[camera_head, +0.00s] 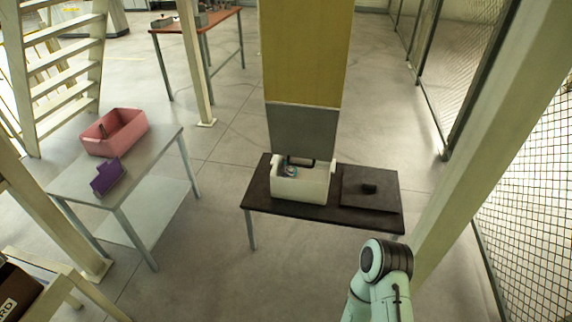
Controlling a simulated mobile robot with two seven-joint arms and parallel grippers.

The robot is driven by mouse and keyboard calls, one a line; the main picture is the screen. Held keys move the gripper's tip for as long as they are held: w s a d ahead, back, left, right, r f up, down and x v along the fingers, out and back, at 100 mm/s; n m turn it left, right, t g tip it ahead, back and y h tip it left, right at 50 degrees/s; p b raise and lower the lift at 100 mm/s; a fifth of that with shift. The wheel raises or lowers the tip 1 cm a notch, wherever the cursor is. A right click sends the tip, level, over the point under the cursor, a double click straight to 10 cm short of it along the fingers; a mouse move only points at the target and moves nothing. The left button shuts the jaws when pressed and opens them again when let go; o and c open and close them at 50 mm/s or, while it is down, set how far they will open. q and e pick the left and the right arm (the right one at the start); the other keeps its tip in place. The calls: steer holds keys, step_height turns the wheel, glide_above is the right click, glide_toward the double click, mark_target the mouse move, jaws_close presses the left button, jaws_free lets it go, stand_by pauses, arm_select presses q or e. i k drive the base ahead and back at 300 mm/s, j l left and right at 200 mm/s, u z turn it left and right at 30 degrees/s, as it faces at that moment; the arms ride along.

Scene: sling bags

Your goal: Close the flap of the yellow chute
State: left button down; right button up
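The yellow chute (306,50) stands upright behind a dark table, its top cut off by the frame. A plain grey panel (304,130) forms its lower front. I cannot tell whether this panel is the flap, or whether the flap is open or shut. A white bin (300,186) stands on the table in front of the chute's foot and hides part of it. A pale green link of my arm (385,280) shows at the bottom, right of centre. Neither of my grippers is in view.
The dark table (262,200) also bears a flat dark square plate (358,202) with a black knob-like piece. A grey table (75,181) on the left holds a pink bin (119,132) and a purple item (107,178). A pale post stands at right. Floor between tables is clear.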

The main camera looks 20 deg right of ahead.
mark_target(309, 132)
steer(key=i+l, duration=0.1)
steer(key=i, duration=1.2)
